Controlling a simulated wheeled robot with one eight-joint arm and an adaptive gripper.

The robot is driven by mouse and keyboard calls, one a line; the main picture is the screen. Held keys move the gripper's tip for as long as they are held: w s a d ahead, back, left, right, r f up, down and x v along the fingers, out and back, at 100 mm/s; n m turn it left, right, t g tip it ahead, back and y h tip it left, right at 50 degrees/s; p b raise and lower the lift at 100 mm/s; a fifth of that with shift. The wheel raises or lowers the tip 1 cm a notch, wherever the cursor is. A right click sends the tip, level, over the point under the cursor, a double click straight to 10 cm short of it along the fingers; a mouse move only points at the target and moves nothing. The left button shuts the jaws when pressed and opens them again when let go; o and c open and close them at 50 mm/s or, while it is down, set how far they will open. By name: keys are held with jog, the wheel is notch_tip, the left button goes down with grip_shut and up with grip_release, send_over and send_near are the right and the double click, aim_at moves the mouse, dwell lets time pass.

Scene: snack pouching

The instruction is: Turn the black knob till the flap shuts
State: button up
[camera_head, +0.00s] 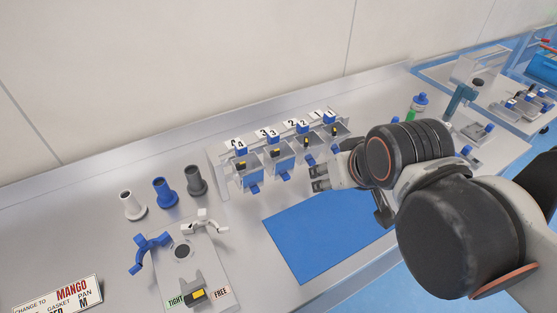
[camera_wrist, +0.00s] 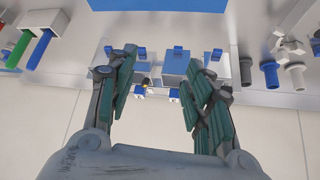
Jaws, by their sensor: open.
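A row of clear bins (camera_head: 250,178) with blue parts and number cards stands along the back of the bench. Small black and yellow pieces show on their fronts; which of them is a knob or flap is too small to tell. Another black piece with a yellow top (camera_head: 197,295) sits on a grey plate at the front, between the TIGHT and FREE labels. My gripper (camera_head: 320,178) is open and empty, just in front of the bins at their right half. In the wrist view my gripper (camera_wrist: 160,65) has its fingers spread, with blue bin parts (camera_wrist: 175,65) between and beyond them.
A blue mat (camera_head: 320,240) lies in front of the bins. White, blue and grey funnel-like parts (camera_head: 163,192) stand at left. Blue and white clips (camera_head: 150,252) are near the grey plate. A MANGO sign (camera_head: 65,297) is at front left.

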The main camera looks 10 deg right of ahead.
jog(key=shift+c, duration=1.4)
jog(key=shift+w+r, duration=0.1)
jog(key=shift+r, duration=0.1)
jog(key=shift+c, duration=0.6)
notch_tip(320, 180, up, 7)
jog(key=n+g+p, duration=0.7)
jog(key=n+p, duration=0.5)
jog(key=n, duration=0.8)
send_over(275, 151)
notch_tip(275, 151, down, 13)
jog(key=shift+f+b, duration=0.15)
jog(key=shift+b, duration=0.9)
